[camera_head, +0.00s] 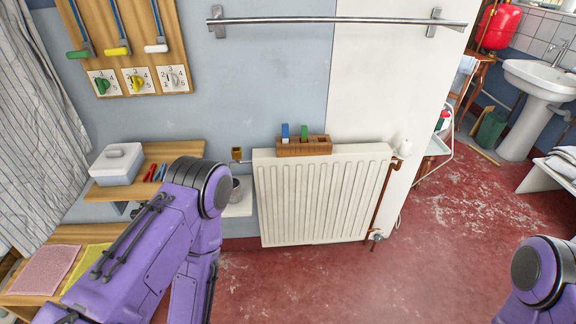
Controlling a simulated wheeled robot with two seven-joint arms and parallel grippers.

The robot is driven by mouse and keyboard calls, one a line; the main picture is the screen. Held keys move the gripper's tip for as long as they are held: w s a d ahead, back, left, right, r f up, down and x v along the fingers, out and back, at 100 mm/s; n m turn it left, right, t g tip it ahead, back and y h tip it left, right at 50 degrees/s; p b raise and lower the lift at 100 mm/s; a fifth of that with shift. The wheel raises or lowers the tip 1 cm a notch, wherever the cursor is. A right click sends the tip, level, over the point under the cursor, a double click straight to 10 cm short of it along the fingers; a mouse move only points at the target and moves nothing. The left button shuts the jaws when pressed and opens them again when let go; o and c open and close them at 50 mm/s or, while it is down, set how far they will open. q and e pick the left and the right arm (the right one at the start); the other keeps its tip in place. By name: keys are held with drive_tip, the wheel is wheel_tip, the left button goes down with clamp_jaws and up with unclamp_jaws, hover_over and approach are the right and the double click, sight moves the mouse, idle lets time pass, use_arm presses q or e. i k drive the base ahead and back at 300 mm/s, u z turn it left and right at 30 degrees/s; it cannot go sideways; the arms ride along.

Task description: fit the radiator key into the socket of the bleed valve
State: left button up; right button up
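A white panel radiator (322,200) hangs on the wall in the middle. At its upper left corner a small brass-coloured square piece (237,153) shows, with a thin fitting below it; I cannot make out a valve socket. A wooden block (290,148) on top of the radiator holds a blue piece (285,132) and a green piece (304,132). I cannot tell whether either is the radiator key. My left arm comes in from the lower left and bends down in front of the shelf; its gripper is out of view. Only a part of my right arm shows at lower right, without its gripper.
A wooden shelf (187,148) at left bears a grey-white box (117,163) and small red and blue tools. A white ledge (240,208) sits left of the radiator. A copper pipe (383,200) runs down its right side. The red floor in front is clear.

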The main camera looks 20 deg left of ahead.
sight(237, 153)
drive_tip(key=k, duration=0.4)
drive_tip(key=u, duration=0.75)
drive_tip(key=i, duration=0.95)
